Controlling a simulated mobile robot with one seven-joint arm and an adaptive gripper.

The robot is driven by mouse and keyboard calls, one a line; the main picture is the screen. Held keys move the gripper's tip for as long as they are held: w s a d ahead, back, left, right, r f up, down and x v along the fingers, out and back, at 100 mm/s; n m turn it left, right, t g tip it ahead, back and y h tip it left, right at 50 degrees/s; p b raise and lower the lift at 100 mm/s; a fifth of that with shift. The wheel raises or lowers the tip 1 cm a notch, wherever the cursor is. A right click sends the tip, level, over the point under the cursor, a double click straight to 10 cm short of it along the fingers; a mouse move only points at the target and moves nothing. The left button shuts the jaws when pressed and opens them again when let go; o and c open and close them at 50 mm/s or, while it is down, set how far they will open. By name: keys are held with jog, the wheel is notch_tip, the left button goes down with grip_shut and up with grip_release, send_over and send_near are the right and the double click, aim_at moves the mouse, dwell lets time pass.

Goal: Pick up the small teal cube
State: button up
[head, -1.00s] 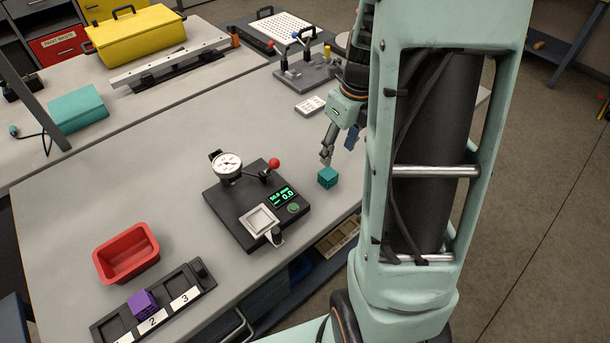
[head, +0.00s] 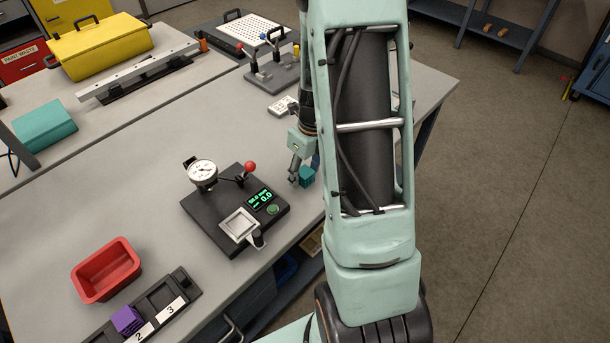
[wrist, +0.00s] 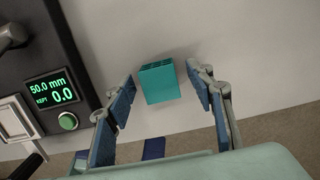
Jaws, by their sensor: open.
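The small teal cube (head: 307,175) sits on the grey bench near its front edge, right of the black gauge device. In the wrist view the teal cube (wrist: 159,82) shows a lattice pattern on one face. My gripper (wrist: 166,92) is open, with its blue-padded fingers on either side of the cube, apart from it in the picture. In the head view my gripper (head: 303,172) is at the cube, and my arm hides part of that area.
The black gauge device (head: 215,205) stands close left of the cube. A red bin (head: 106,271) and a numbered rack (head: 160,300) holding a purple cube (head: 126,319) lie at the front left. The bench front edge is close to the cube.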

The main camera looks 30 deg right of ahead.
jog(key=shift+f, duration=0.2)
jog(key=shift+c, duration=0.6)
jog(key=c, duration=0.9)
